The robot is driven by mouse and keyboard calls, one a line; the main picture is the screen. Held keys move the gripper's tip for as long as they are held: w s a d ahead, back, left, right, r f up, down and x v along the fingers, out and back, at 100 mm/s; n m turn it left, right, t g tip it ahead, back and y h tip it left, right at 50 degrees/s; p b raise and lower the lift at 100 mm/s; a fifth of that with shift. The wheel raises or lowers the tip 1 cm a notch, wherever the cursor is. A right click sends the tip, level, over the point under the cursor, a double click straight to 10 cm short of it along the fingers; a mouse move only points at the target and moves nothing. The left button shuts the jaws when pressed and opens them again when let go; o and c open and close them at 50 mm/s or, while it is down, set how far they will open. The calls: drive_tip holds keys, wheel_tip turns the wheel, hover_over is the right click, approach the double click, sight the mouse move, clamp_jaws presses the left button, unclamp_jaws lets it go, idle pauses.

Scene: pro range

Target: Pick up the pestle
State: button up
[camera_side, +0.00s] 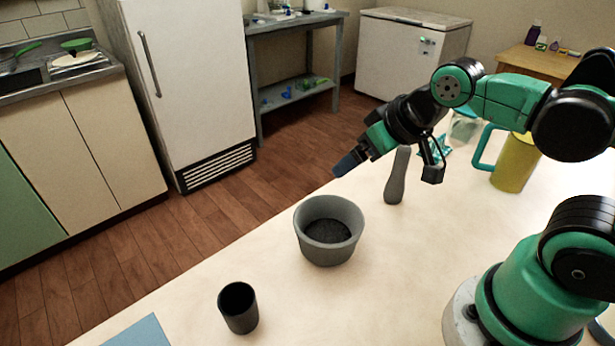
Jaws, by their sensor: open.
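The grey pestle (396,180) stands on the pale table, nearly upright with its wide end down. Its upper part is close to my wrist in the picture. A grey mortar (328,240) with a dark inside stands in front and to the left of it. My gripper (350,163) points down and left, above the table's far edge, to the left of the pestle's top. It is open and apart from the pestle, with nothing seen in it. The gap between the fingers is hard to make out from this side.
A dark cup (238,307) stands at the front left, near a blue flat item (140,332). A yellow-green mug (514,163) with a teal handle and a clear jar (464,127) stand behind and right of the pestle. The table right of the mortar is clear.

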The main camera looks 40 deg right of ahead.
idle(0.4)
drive_tip(key=shift+c, duration=1.3)
